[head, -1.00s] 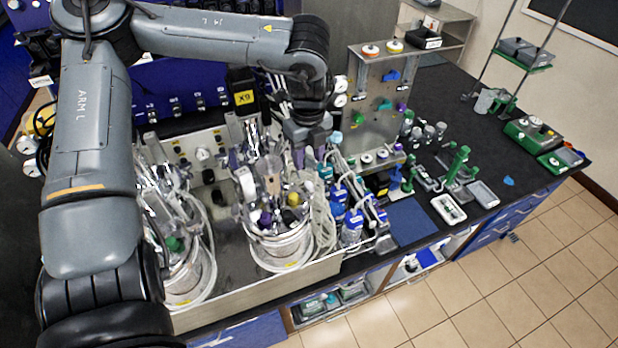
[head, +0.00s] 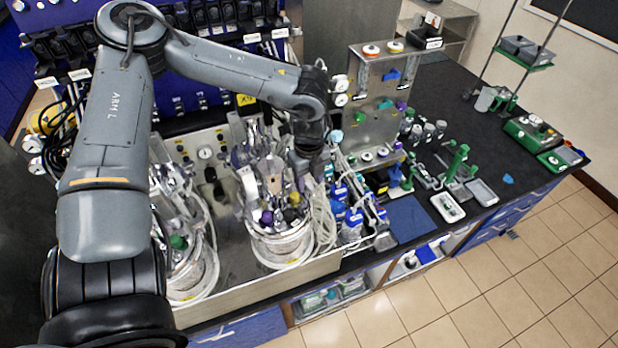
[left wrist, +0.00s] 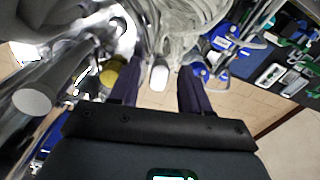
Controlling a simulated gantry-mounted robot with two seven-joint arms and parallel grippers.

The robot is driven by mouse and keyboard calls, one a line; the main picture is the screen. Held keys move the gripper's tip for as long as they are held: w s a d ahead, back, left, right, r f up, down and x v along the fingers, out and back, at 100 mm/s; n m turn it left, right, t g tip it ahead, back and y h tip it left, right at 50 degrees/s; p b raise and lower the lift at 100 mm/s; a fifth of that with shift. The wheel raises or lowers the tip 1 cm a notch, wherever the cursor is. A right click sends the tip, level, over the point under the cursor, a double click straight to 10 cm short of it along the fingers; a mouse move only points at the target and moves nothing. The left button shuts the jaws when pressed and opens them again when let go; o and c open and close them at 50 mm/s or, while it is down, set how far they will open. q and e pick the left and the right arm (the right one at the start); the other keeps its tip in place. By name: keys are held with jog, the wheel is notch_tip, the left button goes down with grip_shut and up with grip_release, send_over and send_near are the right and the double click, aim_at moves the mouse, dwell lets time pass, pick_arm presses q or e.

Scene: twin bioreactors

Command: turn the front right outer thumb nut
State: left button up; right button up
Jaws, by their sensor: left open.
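The right bioreactor vessel (head: 282,249) stands in the metal tray, with tubes, a purple cap (head: 266,217) and a yellow cap (head: 293,199) on its crowded top. My left gripper (head: 304,190) is over the right side of that top, pointing down; its fingertips are hard to make out there. In the left wrist view the two dark fingers of my left gripper (left wrist: 158,92) are apart. A pale rounded piece (left wrist: 159,77) shows between them, apparently not gripped. The yellow cap (left wrist: 112,70) is beside the left finger. I cannot tell the front right outer thumb nut apart from the other fittings.
The left vessel (head: 190,275) stands close by with looped tubing. Blue-capped bottles (head: 350,228) and pale hoses (head: 322,222) crowd the right side of my gripper. A metal panel (head: 375,100) rises behind. A blue mat (head: 409,220) on the bench is clear.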

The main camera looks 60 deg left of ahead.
pick_arm(q)
grip_shut()
